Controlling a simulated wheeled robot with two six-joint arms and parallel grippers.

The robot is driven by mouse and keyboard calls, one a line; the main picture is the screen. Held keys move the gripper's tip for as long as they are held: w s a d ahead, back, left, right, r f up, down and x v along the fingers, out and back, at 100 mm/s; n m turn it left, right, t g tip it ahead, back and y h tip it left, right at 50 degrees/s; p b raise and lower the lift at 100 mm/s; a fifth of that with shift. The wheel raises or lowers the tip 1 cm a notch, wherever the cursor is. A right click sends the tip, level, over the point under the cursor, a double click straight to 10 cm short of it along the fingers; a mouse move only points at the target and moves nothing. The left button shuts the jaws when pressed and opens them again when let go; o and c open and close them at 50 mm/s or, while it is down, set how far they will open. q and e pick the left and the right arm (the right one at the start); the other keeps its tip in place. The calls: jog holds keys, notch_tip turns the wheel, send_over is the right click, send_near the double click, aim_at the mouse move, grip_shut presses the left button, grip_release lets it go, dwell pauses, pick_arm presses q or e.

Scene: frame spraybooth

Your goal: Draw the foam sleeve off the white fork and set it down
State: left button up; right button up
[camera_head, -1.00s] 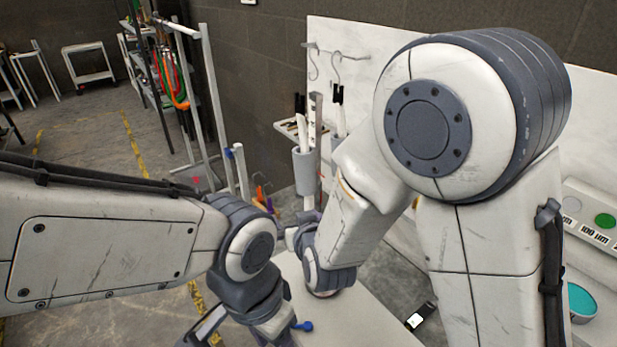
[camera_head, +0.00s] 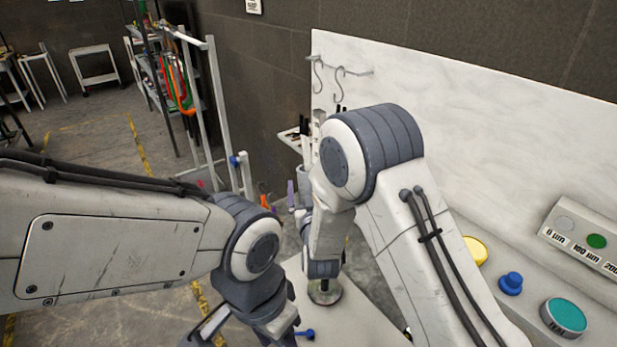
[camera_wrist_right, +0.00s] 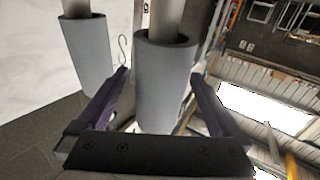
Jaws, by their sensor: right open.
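The white fork (camera_head: 306,150) shows in the head view as pale prongs left of my right arm. In the right wrist view a grey foam sleeve (camera_wrist_right: 163,85) surrounds a white prong (camera_wrist_right: 165,16). A second grey sleeve (camera_wrist_right: 88,58) is on another prong to its left. My right gripper (camera_wrist_right: 160,80) is open; its purple fingers lie either side of the nearer sleeve, with gaps visible. I cannot tell how deep the sleeve sits between them. In the head view my right forearm hides most of the sleeves.
A white panel with hooks (camera_head: 340,72) stands behind the right arm. A light table top (camera_head: 350,318) is below. A counter at right holds a teal tin (camera_head: 564,317), a blue knob (camera_head: 510,284) and a yellow disc (camera_head: 475,250). A grey rack (camera_head: 210,110) stands at left.

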aim_at(303, 149)
jog(key=shift+w+a, duration=0.1)
jog(key=shift+w, duration=1)
jog(key=c, duration=1.5)
jog(key=shift+w+a+r+p, duration=0.1)
jog(key=shift+r+p, duration=0.3)
jog(key=shift+r, duration=0.3)
jog(key=shift+w+a+r+p, duration=0.15)
jog(key=shift+r+p, duration=0.25)
jog(key=shift+r, duration=0.35)
jog(key=shift+w+a+r+p, duration=0.1)
jog(key=shift+r+p, duration=0.3)
jog(key=shift+r, duration=0.3)
jog(key=shift+c, duration=0.2)
jog(key=shift+r, duration=0.15)
jog(key=shift+w+a+r+p, duration=0.2)
jog(key=shift+r+p, duration=0.25)
jog(key=shift+r, duration=0.55)
jog(key=shift+w+a+r+p, duration=0.15)
jog(key=shift+r+p, duration=0.3)
jog(key=shift+r, duration=0.55)
